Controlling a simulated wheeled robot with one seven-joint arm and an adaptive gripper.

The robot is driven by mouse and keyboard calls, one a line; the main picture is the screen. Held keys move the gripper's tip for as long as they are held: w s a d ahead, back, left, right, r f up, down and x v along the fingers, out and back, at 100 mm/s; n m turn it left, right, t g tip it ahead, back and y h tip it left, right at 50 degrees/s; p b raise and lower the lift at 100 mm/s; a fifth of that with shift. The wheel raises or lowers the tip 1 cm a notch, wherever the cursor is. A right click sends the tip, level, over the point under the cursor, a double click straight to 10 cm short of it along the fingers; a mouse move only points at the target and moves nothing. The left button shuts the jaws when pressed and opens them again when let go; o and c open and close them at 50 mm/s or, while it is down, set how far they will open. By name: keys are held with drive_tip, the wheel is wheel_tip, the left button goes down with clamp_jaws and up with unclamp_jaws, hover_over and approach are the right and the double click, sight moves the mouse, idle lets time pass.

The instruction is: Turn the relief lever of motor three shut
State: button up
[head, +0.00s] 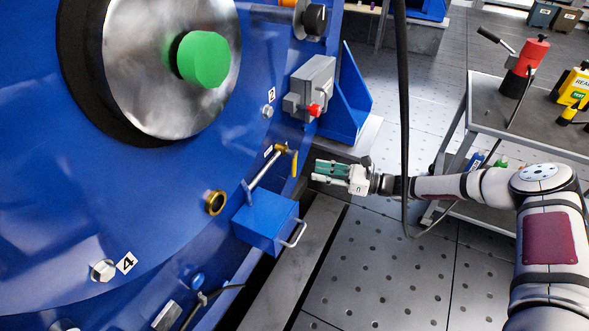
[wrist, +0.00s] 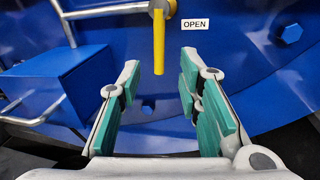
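The relief lever is a yellow handle (head: 293,162) on a brass valve at the end of a steel pipe, low on the blue motor (head: 190,140). In the wrist view the lever (wrist: 159,42) hangs straight down, left of an OPEN label (wrist: 195,24). My gripper (head: 318,172) is to the right of the lever in the head view. In the wrist view the green-padded fingers of my gripper (wrist: 160,72) are spread apart with nothing gripped. The lever's lower end appears between the fingertips; I cannot tell how far ahead of them it is.
A blue box (head: 265,222) with a metal handle juts out below the valve; it is at the left in the wrist view (wrist: 62,84). A grey switch box (head: 315,85) with a red knob sits above. A black cable (head: 403,120) hangs by my forearm. A grey cart (head: 500,105) stands right.

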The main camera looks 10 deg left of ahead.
sight(294, 167)
drive_tip(key=a, duration=0.3)
drive_tip(key=w+a+b, duration=0.1)
drive_tip(key=a, duration=0.2)
drive_tip(key=a+b, duration=0.1)
drive_tip(key=a, duration=0.1)
drive_tip(key=shift+w+a, duration=0.15)
drive_tip(key=shift+a, duration=0.25)
drive_tip(key=shift+c, duration=0.2)
clamp_jaws()
